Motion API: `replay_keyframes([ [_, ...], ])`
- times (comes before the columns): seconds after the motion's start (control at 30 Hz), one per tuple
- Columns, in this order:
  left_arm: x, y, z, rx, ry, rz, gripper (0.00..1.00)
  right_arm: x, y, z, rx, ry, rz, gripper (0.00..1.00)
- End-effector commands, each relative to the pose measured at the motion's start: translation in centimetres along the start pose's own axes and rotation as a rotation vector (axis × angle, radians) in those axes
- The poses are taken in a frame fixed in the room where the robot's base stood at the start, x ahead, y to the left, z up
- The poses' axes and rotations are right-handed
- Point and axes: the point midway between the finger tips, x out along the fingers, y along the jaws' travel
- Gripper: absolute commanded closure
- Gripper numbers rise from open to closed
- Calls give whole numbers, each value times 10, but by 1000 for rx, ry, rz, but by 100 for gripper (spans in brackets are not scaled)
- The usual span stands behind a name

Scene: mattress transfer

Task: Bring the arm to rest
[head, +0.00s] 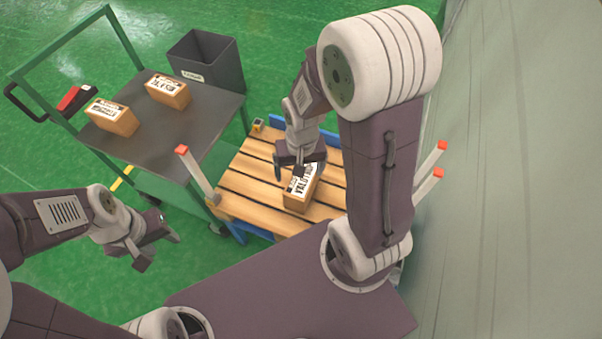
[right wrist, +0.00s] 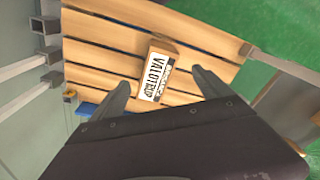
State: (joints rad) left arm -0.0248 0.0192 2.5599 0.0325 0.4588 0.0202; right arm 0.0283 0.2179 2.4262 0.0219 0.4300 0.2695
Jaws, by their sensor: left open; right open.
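My right gripper (head: 298,168) is open above the wooden pallet (head: 238,190), over the far end of a brown box (head: 297,202) with a white label. In the right wrist view the fingers of the gripper (right wrist: 163,88) are spread and empty. There the box (right wrist: 154,75) lies on the slats of the pallet (right wrist: 98,62) beyond the fingertips, apart from them. My left gripper (head: 155,245) is open and empty over the green floor, left of the pallet. My right arm hides part of the pallet's right side in the head view.
A cart (head: 190,137) at upper left carries two labelled boxes (head: 112,117) (head: 168,91) and a red-and-black device (head: 76,98). A dark bin (head: 207,62) stands behind it. Orange-tipped posts (head: 199,172) (head: 430,160) rise beside the pallet. A pale curtain-like wall (head: 520,170) is at right.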

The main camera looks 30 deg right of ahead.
Motion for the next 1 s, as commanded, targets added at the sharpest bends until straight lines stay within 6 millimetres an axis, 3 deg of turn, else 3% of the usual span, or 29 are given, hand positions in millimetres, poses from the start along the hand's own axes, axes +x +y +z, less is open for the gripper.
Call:
replay_keyframes([
  [0.03,0,0,0,0,0,0,56,-12,-3,12,-99,18,-8,11],
  [0.17,0,0,0,0,0,0,56,-25,-4,33,-272,33,-15,11],
  [0.5,-7,0,-1,0,0,0,56,-33,-4,35,-296,33,-16,11],
  [0.63,-43,1,-4,0,0,0,56,-70,-5,32,-295,34,-16,11],
  [0.83,-128,2,-13,0,1,0,56,-155,-7,27,-294,34,-16,11],
  [0.9,-143,3,-15,0,1,0,56,-170,-8,26,-294,34,-16,11],
  [1.0,-142,3,-15,0,1,0,56,-168,-8,26,-294,34,-16,11],
])
